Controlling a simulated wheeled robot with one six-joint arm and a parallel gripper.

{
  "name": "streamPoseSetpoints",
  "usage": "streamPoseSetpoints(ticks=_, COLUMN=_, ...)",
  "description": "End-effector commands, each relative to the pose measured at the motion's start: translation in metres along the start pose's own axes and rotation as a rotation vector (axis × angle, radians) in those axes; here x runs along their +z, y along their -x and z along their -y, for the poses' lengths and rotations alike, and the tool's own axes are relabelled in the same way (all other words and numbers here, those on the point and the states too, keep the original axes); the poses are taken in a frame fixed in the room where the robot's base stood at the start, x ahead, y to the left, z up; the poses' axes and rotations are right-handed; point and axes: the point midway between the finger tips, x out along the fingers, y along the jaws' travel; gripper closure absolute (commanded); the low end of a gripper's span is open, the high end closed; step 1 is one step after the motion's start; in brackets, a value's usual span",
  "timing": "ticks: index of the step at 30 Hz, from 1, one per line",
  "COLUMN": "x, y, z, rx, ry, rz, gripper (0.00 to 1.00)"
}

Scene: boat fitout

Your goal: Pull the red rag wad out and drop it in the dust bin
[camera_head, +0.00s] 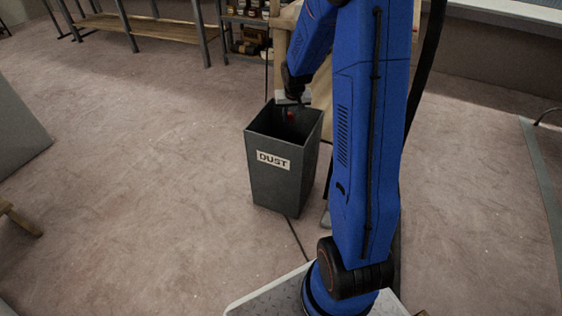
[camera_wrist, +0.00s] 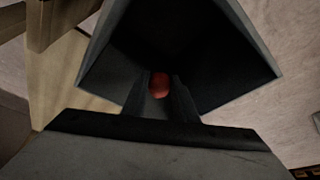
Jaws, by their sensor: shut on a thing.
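The red rag wad (camera_wrist: 159,85) is between the fingertips of my gripper (camera_wrist: 160,97) in the wrist view, with the dark inside of the bin behind it. In the head view the rag shows as a small red spot (camera_head: 291,115) at the bin's mouth, below my gripper (camera_head: 289,112). My gripper is shut on the rag and points down into the opening. The dust bin (camera_head: 270,180) is a dark grey, square, open-topped bin with a white DUST label, standing upright on the floor. Its rim also shows in the wrist view (camera_wrist: 262,62). The bin's bottom is too dark to make out.
A shelf with jars and bottles (camera_head: 245,30) stands behind the bin. A long wooden bench (camera_head: 165,30) is at the back left. A pale wooden piece (camera_wrist: 55,75) is beside the bin in the wrist view. The floor left of the bin is clear.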

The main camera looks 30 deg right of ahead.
Motion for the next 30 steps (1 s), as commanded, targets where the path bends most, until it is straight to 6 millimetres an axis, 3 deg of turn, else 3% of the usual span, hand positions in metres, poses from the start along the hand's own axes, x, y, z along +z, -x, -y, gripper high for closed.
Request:
streamPoseSetpoints(ticks=9, x=0.001, y=-0.002, z=0.0, rx=0.0, ry=0.0, rz=0.0, gripper=1.0)
streamPoseSetpoints(ticks=10, x=0.001, y=-0.002, z=0.0, rx=0.0, ry=0.0, rz=0.0, gripper=0.69)
streamPoseSetpoints(ticks=12, x=0.001, y=-0.002, z=0.0, rx=0.0, ry=0.0, rz=0.0, gripper=0.53)
streamPoseSetpoints(ticks=23, x=0.0, y=0.001, z=0.0, rx=0.0, ry=0.0, rz=-0.001, gripper=0.52)
streamPoseSetpoints(ticks=30, x=0.0, y=0.026, z=0.0, rx=0.0, ry=0.0, rz=-0.003, gripper=0.52)
